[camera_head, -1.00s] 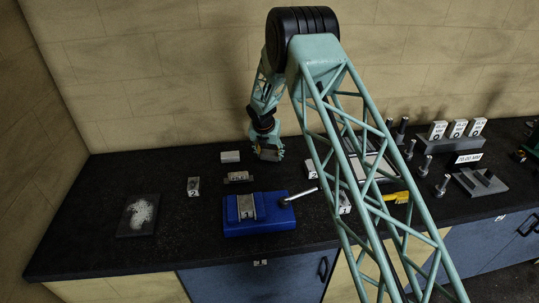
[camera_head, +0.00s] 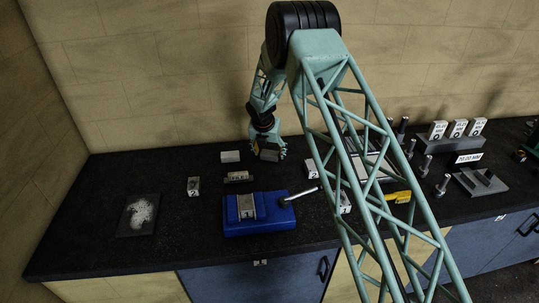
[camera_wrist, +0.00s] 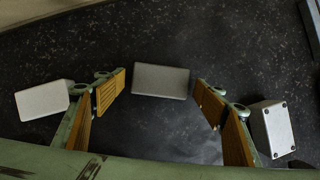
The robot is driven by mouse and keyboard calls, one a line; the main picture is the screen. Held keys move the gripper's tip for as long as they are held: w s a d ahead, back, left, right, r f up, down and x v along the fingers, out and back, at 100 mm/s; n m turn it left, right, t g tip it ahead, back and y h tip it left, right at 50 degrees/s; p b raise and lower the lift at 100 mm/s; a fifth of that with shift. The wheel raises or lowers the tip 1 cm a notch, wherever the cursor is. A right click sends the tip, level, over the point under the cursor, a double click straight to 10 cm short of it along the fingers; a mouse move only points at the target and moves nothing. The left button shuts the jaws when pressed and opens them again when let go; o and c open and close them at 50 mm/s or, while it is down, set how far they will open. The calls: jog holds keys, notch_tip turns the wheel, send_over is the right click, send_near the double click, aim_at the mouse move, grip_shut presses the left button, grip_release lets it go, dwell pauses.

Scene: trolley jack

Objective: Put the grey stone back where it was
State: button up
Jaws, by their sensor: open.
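A plain grey block, which looks like the grey stone (camera_wrist: 161,80), lies between and just beyond my fingertips in the wrist view. In the head view the grey stone (camera_head: 269,155) shows at my gripper (camera_head: 268,149), over the back of the dark bench. My gripper (camera_wrist: 162,92) is open, with its tan finger pads to the left and right of the stone and gaps on both sides. I cannot tell whether the stone rests flat on the bench.
A blue vise (camera_head: 258,212) with a grey piece in it stands in front. A dark plate with white powder (camera_head: 139,215) lies left.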

jog(key=v, duration=1.1)
jog(key=shift+b, duration=0.45)
dwell(0.4)
